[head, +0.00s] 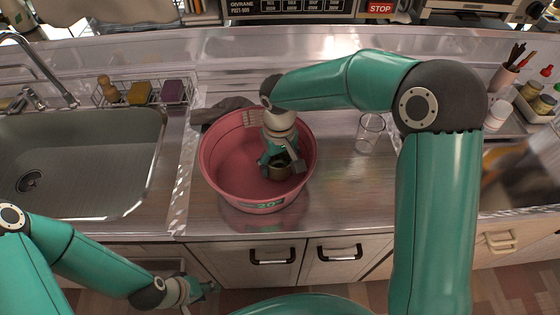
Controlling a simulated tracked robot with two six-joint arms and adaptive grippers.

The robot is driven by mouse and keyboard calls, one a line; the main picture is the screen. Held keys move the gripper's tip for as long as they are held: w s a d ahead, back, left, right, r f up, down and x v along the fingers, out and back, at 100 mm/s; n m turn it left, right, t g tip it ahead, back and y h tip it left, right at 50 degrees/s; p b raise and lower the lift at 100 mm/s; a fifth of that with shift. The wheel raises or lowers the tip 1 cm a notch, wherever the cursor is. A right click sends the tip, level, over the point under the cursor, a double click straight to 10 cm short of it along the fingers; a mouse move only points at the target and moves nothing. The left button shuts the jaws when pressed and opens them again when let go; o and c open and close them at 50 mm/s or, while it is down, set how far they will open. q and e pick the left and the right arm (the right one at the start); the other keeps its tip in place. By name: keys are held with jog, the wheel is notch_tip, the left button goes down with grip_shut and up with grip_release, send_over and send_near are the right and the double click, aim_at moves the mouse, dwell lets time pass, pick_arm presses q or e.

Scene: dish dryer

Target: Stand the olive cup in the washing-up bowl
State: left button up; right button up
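The washing-up bowl (222,180) is a round pink-red tub on the steel counter, in the middle of the head view. The small olive cup (279,173) is inside it, right of the bowl's middle, low down. It looks roughly upright. My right gripper (281,163) points down into the bowl with its fingers at the cup. The gripper hides part of the cup, and I cannot tell whether the fingers press on it or whether the cup touches the bowl's floor. My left gripper (207,288) is low at the front, away from the bowl, too small to read.
A sink (90,160) with a tap is at the left, with a wire caddy of sponges (140,92) behind it. A clear glass (370,132) stands right of the bowl. A dark cloth (222,108) lies behind the bowl. Utensils and bottles stand at the far right.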

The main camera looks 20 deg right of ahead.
jog(key=o, duration=0.4)
jog(key=shift+r, duration=0.1)
notch_tip(320, 180, up, 12)
jog(key=shift+p, duration=0.3)
dwell(0.6)
